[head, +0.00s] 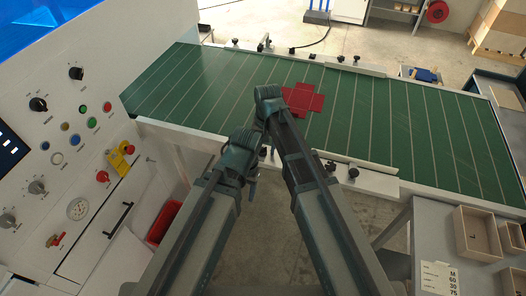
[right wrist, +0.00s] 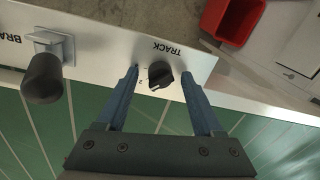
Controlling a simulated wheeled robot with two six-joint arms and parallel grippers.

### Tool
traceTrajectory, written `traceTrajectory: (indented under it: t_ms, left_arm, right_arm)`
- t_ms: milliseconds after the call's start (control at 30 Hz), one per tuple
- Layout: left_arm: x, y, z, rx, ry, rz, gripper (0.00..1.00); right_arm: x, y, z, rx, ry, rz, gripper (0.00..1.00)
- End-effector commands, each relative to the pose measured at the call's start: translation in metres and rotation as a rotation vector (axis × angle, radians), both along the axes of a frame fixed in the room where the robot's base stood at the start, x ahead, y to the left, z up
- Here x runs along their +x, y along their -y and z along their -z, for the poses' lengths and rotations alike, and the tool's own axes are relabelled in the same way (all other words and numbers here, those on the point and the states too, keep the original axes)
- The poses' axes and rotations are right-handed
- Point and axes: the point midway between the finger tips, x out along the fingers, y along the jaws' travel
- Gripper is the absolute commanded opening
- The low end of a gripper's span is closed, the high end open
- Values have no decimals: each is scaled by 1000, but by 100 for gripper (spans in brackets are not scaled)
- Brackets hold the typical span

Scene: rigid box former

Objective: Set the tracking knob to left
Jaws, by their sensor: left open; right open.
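The tracking knob (right wrist: 160,74) is a small black knob on a pale plate, beside the word TRACK, which reads upside down in the right wrist view. Its ridge appears to point to the lower left there, by small marks that I cannot read clearly. My right gripper (right wrist: 160,77) is open, with one blue finger on each side of the knob. I cannot tell whether they touch it. In the head view my right gripper (head: 268,94) is the upper one, over the green conveyor's near side. My left gripper (head: 238,146) is below it, open. I cannot make out the tracking knob in the head view.
A black lever knob (right wrist: 43,78) on a bracket stands left of the tracking knob in the right wrist view. A red bin (head: 163,221) is below the conveyor. A red cross-shaped blank (head: 302,98) lies on the green conveyor (head: 400,125). A control panel (head: 130,75) stands at left.

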Motion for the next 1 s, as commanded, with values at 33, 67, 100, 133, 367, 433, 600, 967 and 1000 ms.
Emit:
traceTrajectory:
  t_ms: [33, 67, 100, 133, 367, 433, 600, 967, 1000]
  left_arm:
    - [0, 0, 0, 0, 0, 0, 60]
    - [0, 0, 0, 0, 0, 0, 60]
    - [0, 0, 0, 0, 0, 0, 60]
    - [0, 0, -1, 0, 0, 0, 60]
    - [0, 0, -1, 0, 0, 0, 60]
    - [0, 0, -1, 0, 0, 0, 60]
    - [0, 0, -1, 0, 0, 0, 60]
    - [0, 0, 0, 0, 0, 0, 60]
    - [0, 0, 0, 0, 0, 0, 60]
  right_arm:
    - [0, 0, 0, 0, 0, 0, 69]
    - [0, 0, 0, 0, 0, 0, 69]
    - [0, 0, 0, 0, 0, 0, 69]
    - [0, 0, -1, 0, 0, 0, 69]
    - [0, 0, -1, 0, 0, 0, 40]
    - [0, 0, 0, 0, 0, 0, 27]
    - [0, 0, 0, 0, 0, 0, 0]
    - [0, 0, 0, -1, 1, -47, 0]
    - [0, 0, 0, -1, 1, -66, 0]
